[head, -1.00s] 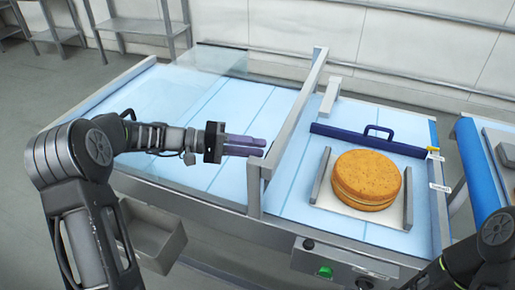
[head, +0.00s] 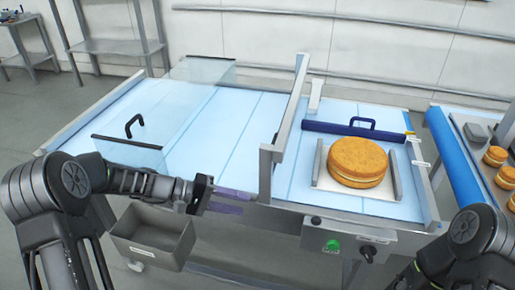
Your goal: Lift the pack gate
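A dark blue bar with a loop handle (head: 355,130) lies across the belt behind a round filled cake (head: 357,162). A clear panel with a dark lower edge and a black loop handle (head: 134,125) stands over the left part of the belt. I cannot tell from labels which of these is the pack gate. My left gripper (head: 242,203) has purple fingers with a gap between them and nothing held. It is low at the belt's front edge, right of the black handle and left of the metal frame, apart from both handles. My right gripper is out of view; only its arm shows.
A grey metal frame (head: 269,165) crosses the belt. The cake sits on a plate between two rails. A control box with a green button (head: 333,246) and a grey bin (head: 150,236) hang in front. Another table with filled rounds (head: 495,155) is at right. The middle belt is clear.

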